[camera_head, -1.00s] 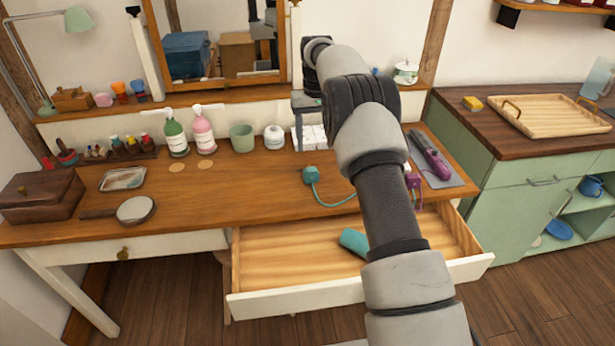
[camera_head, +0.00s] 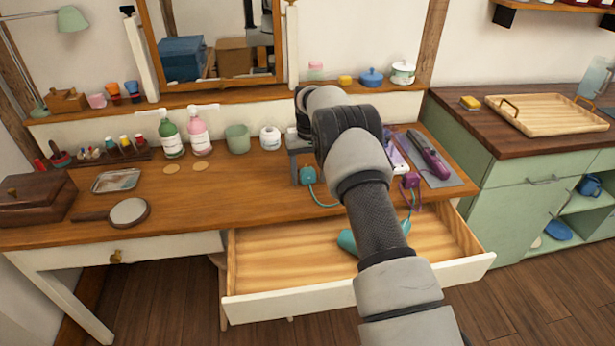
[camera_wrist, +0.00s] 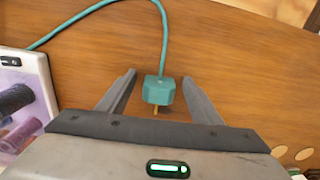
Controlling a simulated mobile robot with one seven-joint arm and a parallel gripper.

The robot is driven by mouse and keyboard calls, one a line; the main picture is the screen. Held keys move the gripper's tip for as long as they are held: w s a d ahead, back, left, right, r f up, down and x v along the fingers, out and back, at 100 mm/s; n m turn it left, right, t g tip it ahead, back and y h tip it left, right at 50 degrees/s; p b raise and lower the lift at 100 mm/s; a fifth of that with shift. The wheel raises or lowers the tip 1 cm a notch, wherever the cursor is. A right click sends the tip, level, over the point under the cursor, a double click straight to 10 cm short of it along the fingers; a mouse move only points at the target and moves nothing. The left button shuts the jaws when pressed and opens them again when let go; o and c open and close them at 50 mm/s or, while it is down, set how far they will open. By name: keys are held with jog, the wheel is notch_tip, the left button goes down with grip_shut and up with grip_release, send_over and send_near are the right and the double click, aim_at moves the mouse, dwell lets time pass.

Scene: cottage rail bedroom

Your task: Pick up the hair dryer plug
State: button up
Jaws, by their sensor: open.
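The teal hair dryer plug (camera_head: 308,176) lies on the wooden vanity top with its teal cord running toward the drawer. In the wrist view the plug (camera_wrist: 159,90) sits between the two fingers of my gripper (camera_wrist: 160,92), which is open, with a gap on each side of the plug. The plug's pin points toward the gripper's palm. In the head view one finger of my gripper (camera_head: 294,170) shows close beside the plug; the rest is hidden by my arm. The teal hair dryer (camera_head: 347,241) lies in the open drawer, partly hidden behind my arm.
A purple plug (camera_head: 411,181) and a purple styling tool (camera_head: 430,155) on a grey mat lie to the right. The open drawer (camera_head: 300,304) juts out in front. Bottles and a green cup (camera_head: 237,139) stand behind.

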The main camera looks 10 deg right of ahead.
jog(key=c, duration=1.1)
